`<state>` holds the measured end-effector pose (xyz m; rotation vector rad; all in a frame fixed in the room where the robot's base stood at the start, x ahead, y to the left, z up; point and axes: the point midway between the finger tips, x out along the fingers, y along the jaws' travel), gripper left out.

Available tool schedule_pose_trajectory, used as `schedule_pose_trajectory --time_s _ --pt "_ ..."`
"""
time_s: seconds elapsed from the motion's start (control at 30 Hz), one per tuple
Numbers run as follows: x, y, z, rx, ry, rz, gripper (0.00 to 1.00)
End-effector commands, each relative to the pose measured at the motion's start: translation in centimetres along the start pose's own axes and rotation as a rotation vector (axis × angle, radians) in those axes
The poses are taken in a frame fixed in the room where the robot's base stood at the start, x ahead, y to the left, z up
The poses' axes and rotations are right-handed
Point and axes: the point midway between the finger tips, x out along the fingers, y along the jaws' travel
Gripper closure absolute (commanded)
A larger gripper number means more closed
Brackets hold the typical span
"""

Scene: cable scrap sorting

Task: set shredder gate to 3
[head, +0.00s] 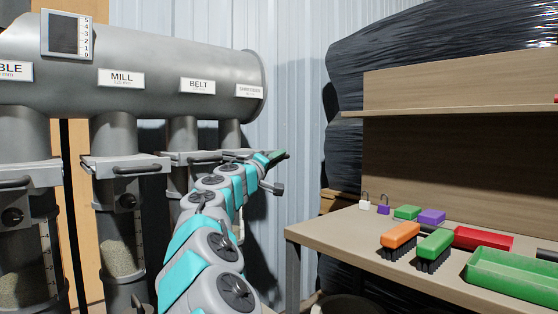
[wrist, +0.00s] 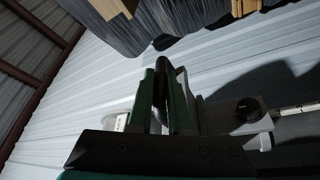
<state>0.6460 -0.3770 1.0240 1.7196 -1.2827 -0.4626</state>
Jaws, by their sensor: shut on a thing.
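The shredder gate (head: 233,152) sits on the far right duct, under the label that appears to read SHREDDER (head: 249,91). My arm hides most of this gate and its duct. My gripper (head: 274,157) is at the gate's right end. In the wrist view my gripper (wrist: 163,92) has its two dark green fingers closed on a dark, rounded gate handle (wrist: 163,68). A black knob (wrist: 247,109) on a grey block and part of a white scale (wrist: 296,112) show to the right. I cannot read the gate's setting.
The MILL gate (head: 125,166) and BELT gate (head: 186,158) stand to the left under the large duct (head: 165,60). A gauge (head: 66,35) numbered 0 to 5 hangs on the duct. A workbench (head: 330,231) with brushes, padlocks and a green tray (head: 512,278) stands at right.

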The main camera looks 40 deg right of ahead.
Motion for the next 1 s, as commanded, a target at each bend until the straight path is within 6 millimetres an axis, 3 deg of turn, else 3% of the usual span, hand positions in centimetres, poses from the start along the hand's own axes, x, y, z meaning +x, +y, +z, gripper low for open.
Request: schedule_pose_trajectory --time_s 0.07,0.1,0.37,0.67,1.0 --pt "0.0 0.0 0.0 -0.001 0.000 0.000 1.00" --pt "0.0 0.0 0.0 0.000 0.001 -0.001 0.81" --pt "0.0 0.0 0.0 0.000 0.001 -0.001 0.53" --pt "-0.2 0.0 -0.1 -0.001 0.001 0.000 0.53" --pt "-4.1 -0.1 -0.1 -0.002 0.003 0.000 0.53"
